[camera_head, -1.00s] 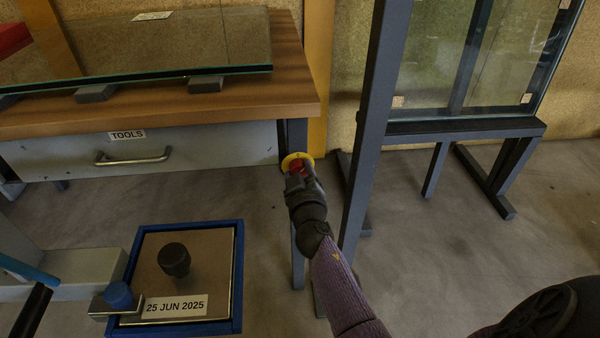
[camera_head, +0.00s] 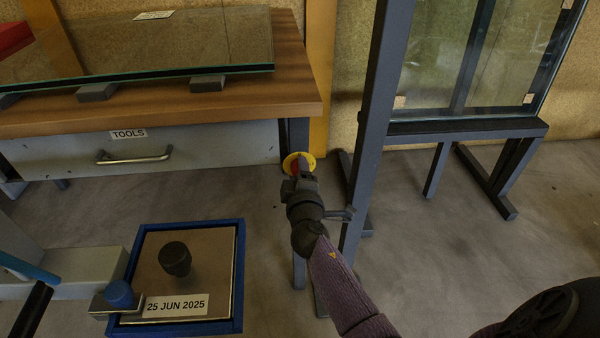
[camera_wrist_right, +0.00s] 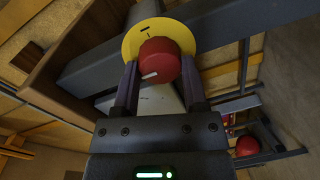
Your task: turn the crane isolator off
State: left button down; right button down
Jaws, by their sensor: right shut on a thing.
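The crane isolator is a red knob (camera_wrist_right: 162,60) on a round yellow plate (camera_wrist_right: 133,40), fixed near the front right leg of the wooden bench. In the head view its yellow plate (camera_head: 309,160) shows just beyond my right gripper (camera_head: 299,176), which hides part of the red knob. In the right wrist view my right gripper (camera_wrist_right: 160,85) is shut on the red knob, one finger on each side. A pale mark on the knob's face lies at a slight slant. My left gripper does not show.
The wooden bench (camera_head: 230,104) bears a glass pane and has a drawer labelled TOOLS (camera_head: 200,150). A grey upright post (camera_head: 368,140) stands close right of my right arm. A blue-edged box (camera_head: 240,270) stands at lower left. A second red round thing (camera_wrist_right: 247,146) shows at right.

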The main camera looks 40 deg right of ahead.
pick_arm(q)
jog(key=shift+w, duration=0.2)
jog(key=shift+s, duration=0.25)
pick_arm(e)
jog(key=shift+n, duration=0.3)
jog(key=shift+c, duration=0.6)
grip_release()
pick_arm(q)
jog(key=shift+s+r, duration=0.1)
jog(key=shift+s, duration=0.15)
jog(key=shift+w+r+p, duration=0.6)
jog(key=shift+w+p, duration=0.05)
jog(key=shift+p, duration=0.2)
pick_arm(e)
jog(key=v, duration=1)
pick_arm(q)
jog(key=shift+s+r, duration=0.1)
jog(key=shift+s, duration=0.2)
pick_arm(e)
jog(key=shift+w, duration=0.1)
